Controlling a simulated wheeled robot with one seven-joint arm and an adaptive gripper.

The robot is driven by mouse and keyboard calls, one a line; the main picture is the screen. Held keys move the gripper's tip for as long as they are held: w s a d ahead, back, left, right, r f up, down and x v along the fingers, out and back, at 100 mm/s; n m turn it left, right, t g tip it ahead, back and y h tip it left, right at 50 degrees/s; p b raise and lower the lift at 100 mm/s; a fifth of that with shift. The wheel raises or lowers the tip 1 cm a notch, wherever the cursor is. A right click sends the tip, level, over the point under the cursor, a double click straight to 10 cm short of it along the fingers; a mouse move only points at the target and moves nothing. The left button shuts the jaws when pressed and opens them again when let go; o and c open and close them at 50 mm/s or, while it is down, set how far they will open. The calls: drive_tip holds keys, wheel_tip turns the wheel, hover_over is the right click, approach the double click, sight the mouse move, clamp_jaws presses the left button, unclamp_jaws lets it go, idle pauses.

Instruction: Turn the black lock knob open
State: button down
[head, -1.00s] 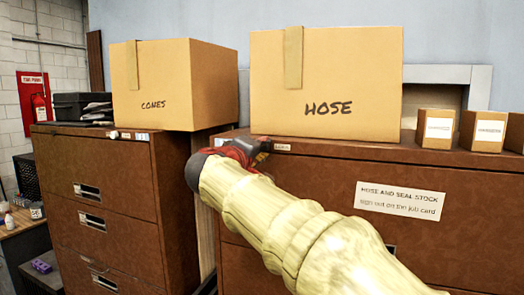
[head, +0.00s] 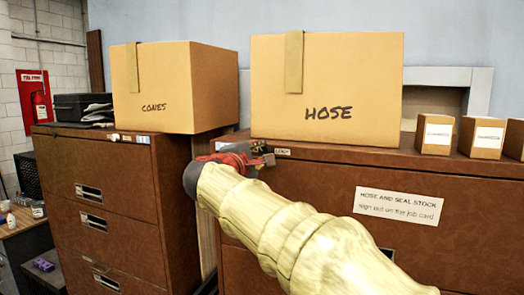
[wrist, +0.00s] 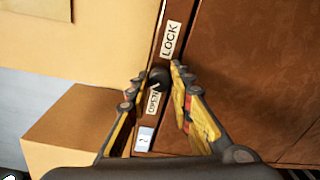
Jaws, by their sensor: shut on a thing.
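The black lock knob (wrist: 158,78) sits on the top front edge of the right brown cabinet (head: 300,185). In the wrist view it lies between a LOCK label (wrist: 170,40) and an OPEN label (wrist: 153,101). My gripper (wrist: 159,72) is shut on the knob, one yellow-and-black finger on each side. Which way the knob points is hard to tell. In the head view my gripper (head: 262,161) is at the cabinet's upper left front, and it hides the knob there.
A HOSE box (head: 345,85) stands on the right cabinet, close above my gripper. A CONES box (head: 175,90) stands on the left cabinet (head: 105,200). Small boxes (head: 434,134) line the right cabinet's top. A narrow gap separates the cabinets.

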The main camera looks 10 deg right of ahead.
drive_tip(key=shift+f+n, duration=0.15)
drive_tip(key=shift+n, duration=0.15)
drive_tip(key=c, duration=1.7)
unclamp_jaws()
drive_tip(key=shift+o, duration=0.6)
drive_tip(key=v, duration=1.2)
